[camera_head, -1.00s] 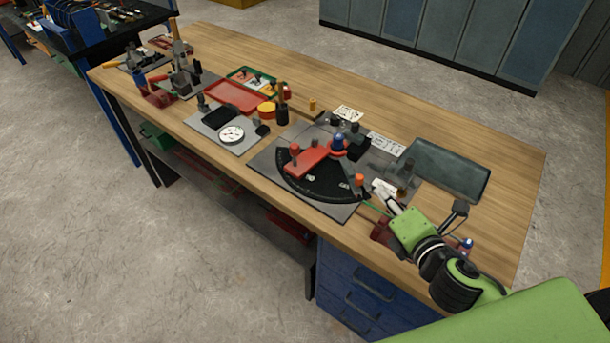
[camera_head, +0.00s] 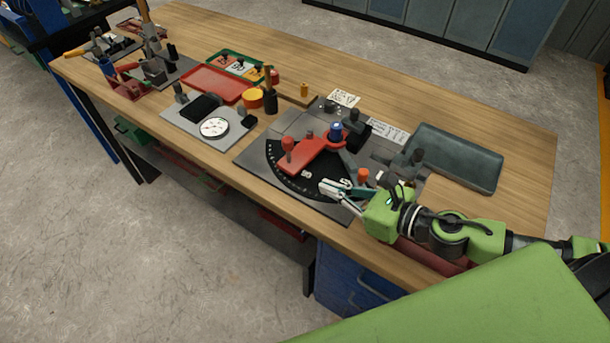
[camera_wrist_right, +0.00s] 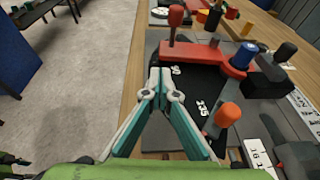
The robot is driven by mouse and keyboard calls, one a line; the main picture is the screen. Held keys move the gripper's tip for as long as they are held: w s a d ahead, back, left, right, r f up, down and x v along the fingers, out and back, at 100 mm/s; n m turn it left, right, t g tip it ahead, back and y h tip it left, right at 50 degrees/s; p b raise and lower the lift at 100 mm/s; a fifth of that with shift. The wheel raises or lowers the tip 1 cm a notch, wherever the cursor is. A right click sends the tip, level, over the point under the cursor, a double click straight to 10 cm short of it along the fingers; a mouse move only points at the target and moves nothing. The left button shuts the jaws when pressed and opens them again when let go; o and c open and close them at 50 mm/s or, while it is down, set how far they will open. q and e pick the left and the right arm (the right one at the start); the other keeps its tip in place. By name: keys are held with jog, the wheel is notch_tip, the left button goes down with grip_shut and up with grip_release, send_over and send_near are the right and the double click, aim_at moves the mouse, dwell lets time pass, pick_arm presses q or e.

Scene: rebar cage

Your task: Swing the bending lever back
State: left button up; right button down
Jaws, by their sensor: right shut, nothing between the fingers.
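The red bending lever (camera_head: 312,150) lies across the black angle dial (camera_head: 300,176) of the bender, pivoting near a blue-topped post (camera_head: 336,130). Its upright red handle (camera_head: 288,146) stands at the left end of the lever. In the right wrist view the lever (camera_wrist_right: 198,53) and its handle (camera_wrist_right: 176,18) are ahead, beyond the fingertips. My right gripper (camera_head: 324,188) is shut and empty over the front right part of the dial, apart from the lever; its closed tips also show in the right wrist view (camera_wrist_right: 162,76). An orange knob (camera_head: 363,175) stands just beside it. My left gripper is not in view.
A grey tray (camera_head: 452,160) lies right of the bender. A plate with a round gauge (camera_head: 214,127), a red tray (camera_head: 216,84) and a yellow roll (camera_head: 252,98) sit to the left. The bench's far side is mostly clear wood.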

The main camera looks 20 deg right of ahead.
aim_at(293, 174)
jog(key=shift+p+x, duration=0.6)
jog(key=shift+x, duration=0.5)
jog(key=p+x, duration=0.1)
jog(key=x, duration=0.2)
jog(key=shift+w+a+p, duration=0.15)
jog(key=shift+w+p, duration=0.15)
jog(key=shift+w, duration=0.05)
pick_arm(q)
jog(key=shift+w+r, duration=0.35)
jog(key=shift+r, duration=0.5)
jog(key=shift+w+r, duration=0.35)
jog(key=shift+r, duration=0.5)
pick_arm(e)
jog(key=shift+x, duration=0.8)
pick_arm(q)
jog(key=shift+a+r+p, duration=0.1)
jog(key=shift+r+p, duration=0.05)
jog(key=shift+p, duration=0.15)
pick_arm(e)
jog(key=shift+a+f, duration=0.1)
jog(key=shift+a, duration=0.05)
